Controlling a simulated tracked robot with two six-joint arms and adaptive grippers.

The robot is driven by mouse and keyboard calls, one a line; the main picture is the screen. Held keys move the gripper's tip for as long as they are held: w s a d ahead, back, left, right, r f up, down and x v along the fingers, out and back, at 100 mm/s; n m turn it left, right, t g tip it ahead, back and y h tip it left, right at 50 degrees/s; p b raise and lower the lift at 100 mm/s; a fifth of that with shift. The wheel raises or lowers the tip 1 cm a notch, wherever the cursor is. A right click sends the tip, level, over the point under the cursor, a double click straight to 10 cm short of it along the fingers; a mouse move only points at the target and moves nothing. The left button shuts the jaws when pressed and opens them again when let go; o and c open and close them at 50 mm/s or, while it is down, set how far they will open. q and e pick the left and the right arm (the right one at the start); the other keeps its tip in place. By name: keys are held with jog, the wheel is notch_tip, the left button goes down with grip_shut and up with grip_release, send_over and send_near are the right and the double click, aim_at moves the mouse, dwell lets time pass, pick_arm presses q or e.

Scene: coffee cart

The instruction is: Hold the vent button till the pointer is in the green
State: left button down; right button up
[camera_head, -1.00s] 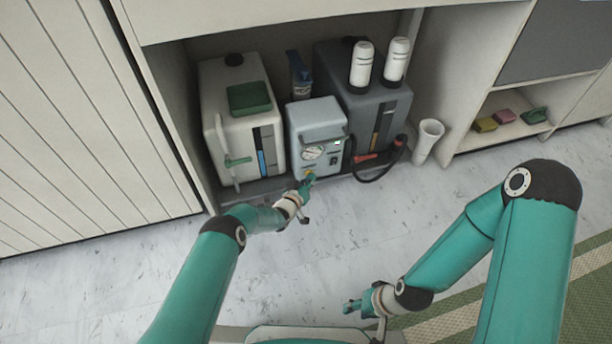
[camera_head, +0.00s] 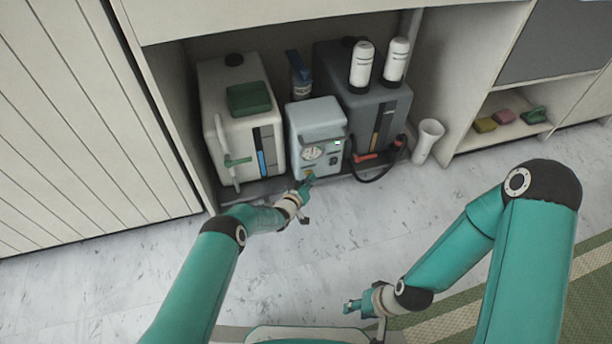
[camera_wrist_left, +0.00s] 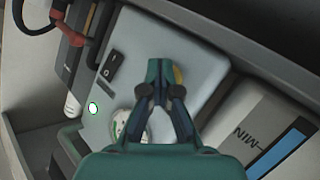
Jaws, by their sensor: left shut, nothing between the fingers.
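The light blue-grey pump box (camera_head: 314,120) stands in the cabinet with a round gauge (camera_head: 312,153) on its front. The gauge also shows in the left wrist view (camera_wrist_left: 124,124), partly hidden by my fingers; I cannot read the pointer. A yellow patch (camera_wrist_left: 178,75), seemingly the vent button's surround, shows beside my fingertips; the button is hidden. My left gripper (camera_head: 309,179) is shut and empty, its tips at the box's lower front; it fills the middle of the left wrist view (camera_wrist_left: 160,72). Contact cannot be told. My right gripper (camera_head: 352,306) hangs low above the floor; its finger opening is unclear.
A cream tank (camera_head: 212,95) with a green tap stands left of the box, a dark grey tank (camera_head: 352,105) right. A black hose with a red part (camera_head: 366,157) lies right of the gauge. A white cup-like container (camera_head: 428,140) stands farther right. The floor in front is clear.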

dwell(0.8)
pick_arm(q)
jog(key=shift+s+d+p, duration=0.25)
jog(key=shift+s+p, duration=0.55)
jog(key=shift+s, duration=0.05)
jog(key=s+p, duration=0.1)
jog(key=s+d+p, duration=0.1)
jog(key=s, duration=0.1)
jog(key=s+p, duration=0.1)
jog(key=p, duration=0.1)
jog(key=shift+s+d, duration=0.3)
jog(key=shift+s, duration=0.1)
jog(key=shift+w, duration=0.1)
